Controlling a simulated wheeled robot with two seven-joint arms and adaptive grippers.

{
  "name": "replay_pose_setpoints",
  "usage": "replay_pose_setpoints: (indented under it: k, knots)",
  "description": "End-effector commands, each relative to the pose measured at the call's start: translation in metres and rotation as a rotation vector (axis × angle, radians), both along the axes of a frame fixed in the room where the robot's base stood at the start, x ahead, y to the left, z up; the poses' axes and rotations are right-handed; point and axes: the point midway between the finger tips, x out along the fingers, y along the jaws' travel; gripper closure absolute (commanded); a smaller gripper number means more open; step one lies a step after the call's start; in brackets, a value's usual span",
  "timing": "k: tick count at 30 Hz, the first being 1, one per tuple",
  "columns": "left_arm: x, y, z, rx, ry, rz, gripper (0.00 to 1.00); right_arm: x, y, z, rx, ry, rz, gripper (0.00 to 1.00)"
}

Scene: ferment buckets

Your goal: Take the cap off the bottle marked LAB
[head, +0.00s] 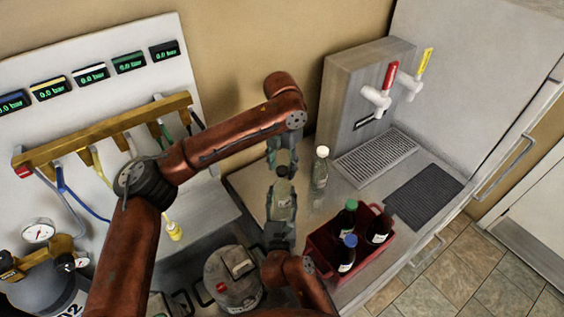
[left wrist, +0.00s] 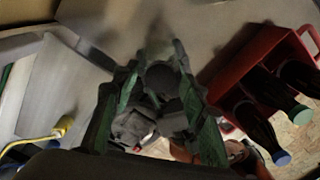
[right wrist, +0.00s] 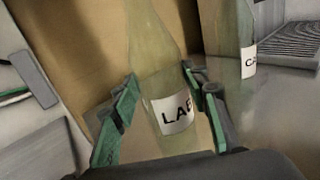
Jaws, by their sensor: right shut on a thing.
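The bottle marked LAB (right wrist: 158,62) is pale, clear glass and stands upright between the fingers of my right gripper (right wrist: 168,88), which is shut on its body. In the head view the bottle (head: 281,211) stands on the counter's left part with a dark cap (head: 283,171) on top. My left gripper (head: 283,158) points down from above, right at the cap. In the left wrist view the green-padded fingers stand apart on either side of the dark round cap (left wrist: 163,78). Whether the pads touch it cannot be seen. The cap is out of the right wrist view.
A second clear bottle (head: 320,178) with a pale cap stands close to the right. A red crate (head: 318,245) with several dark bottles is at the front right. A tap box (head: 350,95) and drip grate (head: 375,157) stand behind. A grey lidded bucket (head: 232,280) is at front left.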

Motion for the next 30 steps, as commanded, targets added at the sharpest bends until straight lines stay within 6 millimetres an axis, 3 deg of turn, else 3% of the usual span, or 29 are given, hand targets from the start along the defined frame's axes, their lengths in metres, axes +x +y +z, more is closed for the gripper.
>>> replay_pose_setpoints:
  k: [5,22,30]
  knots:
    - [0.0001,0.0000,-0.0003,0.000,0.000,0.000,0.60,-0.0002,-0.0009,-0.0068,-0.002,0.012,-0.003,1.00]
    - [0.0001,-0.0003,0.0000,-0.001,-0.001,0.000,0.99,-0.0003,-0.0009,-0.0070,-0.002,0.013,-0.003,1.00]
    - [-0.0003,-0.0008,-0.0001,-0.002,0.001,0.103,1.00,-0.0003,-0.0008,-0.0071,-0.002,0.013,-0.002,1.00]
